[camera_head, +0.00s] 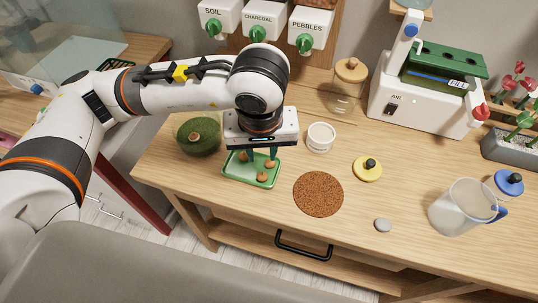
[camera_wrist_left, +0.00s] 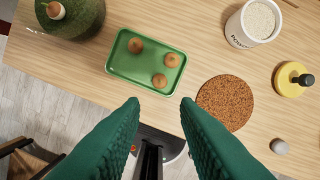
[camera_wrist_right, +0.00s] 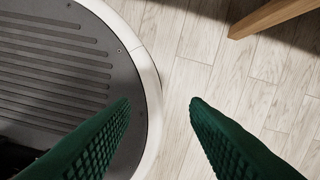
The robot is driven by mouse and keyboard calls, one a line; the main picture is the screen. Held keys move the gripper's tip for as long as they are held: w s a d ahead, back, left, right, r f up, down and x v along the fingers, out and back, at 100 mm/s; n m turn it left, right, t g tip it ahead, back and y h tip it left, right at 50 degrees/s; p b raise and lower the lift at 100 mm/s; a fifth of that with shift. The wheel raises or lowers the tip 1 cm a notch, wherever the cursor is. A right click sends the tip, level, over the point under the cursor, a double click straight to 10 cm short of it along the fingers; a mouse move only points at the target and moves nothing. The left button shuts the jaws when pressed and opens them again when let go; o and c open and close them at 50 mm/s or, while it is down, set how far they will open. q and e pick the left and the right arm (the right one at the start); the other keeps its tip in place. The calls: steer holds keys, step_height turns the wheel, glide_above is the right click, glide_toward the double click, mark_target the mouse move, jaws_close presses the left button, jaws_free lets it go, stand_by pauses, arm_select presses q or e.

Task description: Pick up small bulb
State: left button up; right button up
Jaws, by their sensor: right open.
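Three round brown bulbs (camera_wrist_left: 135,46) lie apart on a green tray (camera_wrist_left: 120,67) in the left wrist view. They look close in size, and I cannot tell surely which is the small one. The tray's rim also shows in the head view (camera_head: 234,181), with a bulb (camera_head: 262,178) near its front edge. My left gripper (camera_head: 260,156) points down above the tray, open and empty, and partly hides its back. In the left wrist view its spread fingertips (camera_wrist_left: 160,101) appear just below the tray. My right gripper (camera_wrist_right: 160,103) is open and empty above the floor, away from the table.
A green round vessel (camera_head: 205,143) stands left of the tray and a white cup (camera_head: 320,137) to its right. A brown round mat (camera_head: 318,194), a yellow disc with a black knob (camera_head: 367,168) and a grey stone (camera_head: 382,225) lie further right.

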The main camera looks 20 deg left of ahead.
arm_select(q)
steer(key=p, duration=0.1)
glide_above(262, 174)
steer(key=s, duration=0.2)
step_height(262, 174, down, 6)
steer(key=shift+w+d+r, duration=0.15)
steer(key=shift+r, duration=0.05)
steer(key=shift+w+f, duration=0.1)
steer(key=shift+f, duration=0.25)
steer(key=shift+w+f, duration=0.15)
steer(key=shift+f, duration=0.05)
steer(key=f+p, duration=0.1)
steer(key=f, duration=0.1)
steer(key=w+f+p, duration=0.1)
steer(key=f, duration=0.1)
steer(key=shift+f, duration=0.4)
steer(key=shift+w, duration=0.1)
arm_select(e)
steer(key=r, duration=0.1)
steer(key=s+r, duration=0.1)
steer(key=r, duration=0.1)
steer(key=shift+s+a, duration=0.1)
steer(key=shift+s, duration=0.15)
arm_select(q)
jaws_close()
arm_select(e)
steer(key=shift+s, duration=0.25)
